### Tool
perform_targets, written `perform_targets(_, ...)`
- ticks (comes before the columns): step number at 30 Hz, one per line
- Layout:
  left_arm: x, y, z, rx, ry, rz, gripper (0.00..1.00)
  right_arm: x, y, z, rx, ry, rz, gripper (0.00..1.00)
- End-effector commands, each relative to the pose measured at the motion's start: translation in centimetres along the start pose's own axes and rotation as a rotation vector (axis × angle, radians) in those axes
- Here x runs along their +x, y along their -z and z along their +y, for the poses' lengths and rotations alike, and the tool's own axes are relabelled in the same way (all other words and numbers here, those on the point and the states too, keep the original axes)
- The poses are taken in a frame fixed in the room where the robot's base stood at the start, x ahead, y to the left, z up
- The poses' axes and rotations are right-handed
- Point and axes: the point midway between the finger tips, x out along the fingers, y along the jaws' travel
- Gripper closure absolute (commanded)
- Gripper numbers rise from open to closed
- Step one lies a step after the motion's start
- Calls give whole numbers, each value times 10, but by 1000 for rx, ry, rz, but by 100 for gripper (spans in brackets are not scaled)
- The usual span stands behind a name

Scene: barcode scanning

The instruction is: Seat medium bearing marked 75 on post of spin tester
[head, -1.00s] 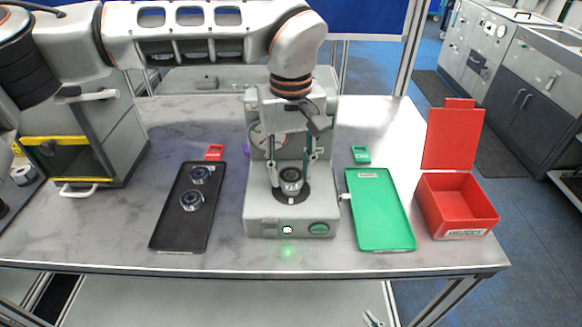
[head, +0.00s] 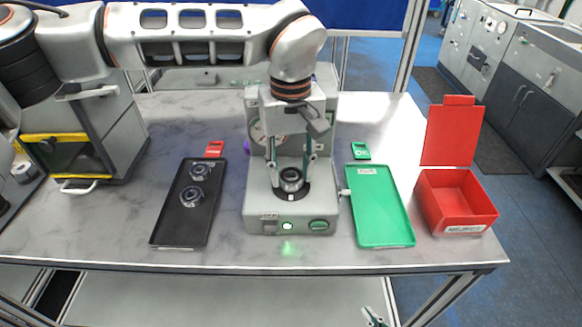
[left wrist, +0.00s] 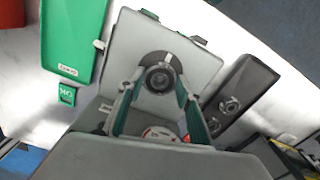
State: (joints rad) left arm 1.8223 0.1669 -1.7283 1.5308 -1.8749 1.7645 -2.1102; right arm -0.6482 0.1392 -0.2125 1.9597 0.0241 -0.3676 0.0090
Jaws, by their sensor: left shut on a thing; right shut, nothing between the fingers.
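The spin tester (head: 262,205) is a grey-green machine in the middle of the table, with a dark round disc around its post. A metal bearing ring (head: 291,178) is at the post, low over the disc; its marking is too small to read for sure. My left gripper (head: 291,174) points down and is shut on this bearing. In the left wrist view the green fingers flank the bearing (left wrist: 159,79), which looks centred on the disc. The post itself is hidden, so I cannot tell if the bearing sits fully down. My right gripper (head: 373,317) shows at the bottom edge, shut and empty.
A black tray (head: 172,232) with two bearings (head: 193,197) lies left of the tester. An empty green tray (head: 385,225) lies right of it, beside an open red reject box (head: 440,212). Red (head: 214,149) and green (head: 361,151) tags stand behind the trays.

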Motion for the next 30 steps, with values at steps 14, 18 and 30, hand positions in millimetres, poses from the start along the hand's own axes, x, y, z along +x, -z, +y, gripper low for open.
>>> perform_targets(14, 4, 0, 0, 0, 0, 0, 45, 0, 1, 0, 0, 0, 1, 100)
perform_targets(18, 4, 0, 0, 0, 1, 0, 34, 0, 1, 0, 0, 0, 2, 100)
perform_targets(30, -2, 0, 0, 0, 0, 1, 34, -3, 8, 1, -1, -1, 7, 100)
